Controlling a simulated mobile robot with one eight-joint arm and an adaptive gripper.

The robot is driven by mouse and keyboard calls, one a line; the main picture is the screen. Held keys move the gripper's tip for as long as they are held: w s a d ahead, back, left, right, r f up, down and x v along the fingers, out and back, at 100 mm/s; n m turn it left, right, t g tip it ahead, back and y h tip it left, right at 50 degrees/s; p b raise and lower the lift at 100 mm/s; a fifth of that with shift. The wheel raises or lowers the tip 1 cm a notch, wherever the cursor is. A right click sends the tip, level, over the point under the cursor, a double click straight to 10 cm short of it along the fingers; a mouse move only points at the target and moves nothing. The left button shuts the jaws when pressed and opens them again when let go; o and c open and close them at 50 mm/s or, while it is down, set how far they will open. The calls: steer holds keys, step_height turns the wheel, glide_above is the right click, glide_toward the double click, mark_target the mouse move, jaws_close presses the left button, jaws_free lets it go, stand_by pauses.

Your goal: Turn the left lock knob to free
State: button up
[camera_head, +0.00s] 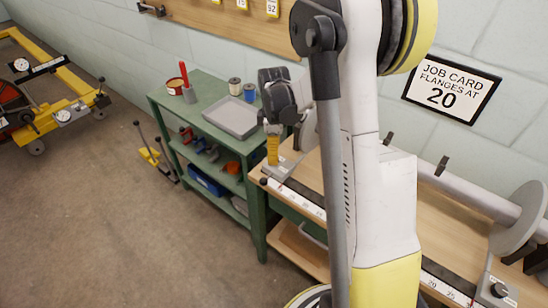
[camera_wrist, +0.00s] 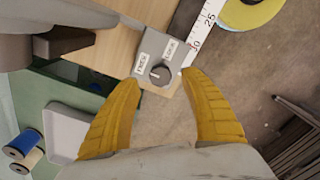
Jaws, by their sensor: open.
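The left lock knob (camera_wrist: 160,75) is a dark round knob on a grey plate (camera_wrist: 152,48) at the bench's left end. The plate has a FREE label on the left and a LOCK label on the right in the wrist view. A pale mark shows on the knob, but I cannot tell clearly which label it points to. In the head view the knob (camera_head: 264,181) is small at the bench corner. My gripper (camera_wrist: 163,78) is open, with its yellow fingers to either side of the knob in the wrist view. It also shows above the plate in the head view (camera_head: 272,158). Contact is not visible.
A white ruler strip (camera_wrist: 205,22) runs along the bench edge from the plate. A green shelf unit with a grey tray (camera_head: 232,118), spools (camera_head: 249,92) and tools stands just left of the bench. A second knob (camera_head: 499,290) is at the right end. Open floor lies in front.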

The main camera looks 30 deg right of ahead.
step_height(320, 180, up, 9)
steer(key=shift+r, duration=0.15)
stand_by(0.5)
